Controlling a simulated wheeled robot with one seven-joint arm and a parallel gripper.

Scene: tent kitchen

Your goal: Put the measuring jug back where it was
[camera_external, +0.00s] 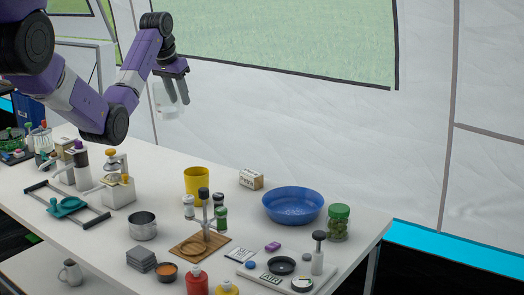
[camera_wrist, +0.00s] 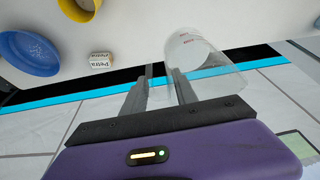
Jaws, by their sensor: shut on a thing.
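The measuring jug (camera_external: 168,101) is clear, with faint red markings that show in the wrist view (camera_wrist: 205,62). My gripper (camera_external: 176,78) is shut on the jug, and its two fingers (camera_wrist: 160,82) grip at the jug's side in the wrist view. The jug hangs in the air, well above the white table (camera_external: 370,234), near its back edge and in front of the tent wall. I cannot tell whether anything is in the jug.
A yellow cup (camera_external: 197,181), a small printed box (camera_external: 251,179), a blue bowl (camera_external: 292,208) and a green-lidded jar (camera_external: 338,225) stand along the table's back. Bare table lies left of the yellow cup.

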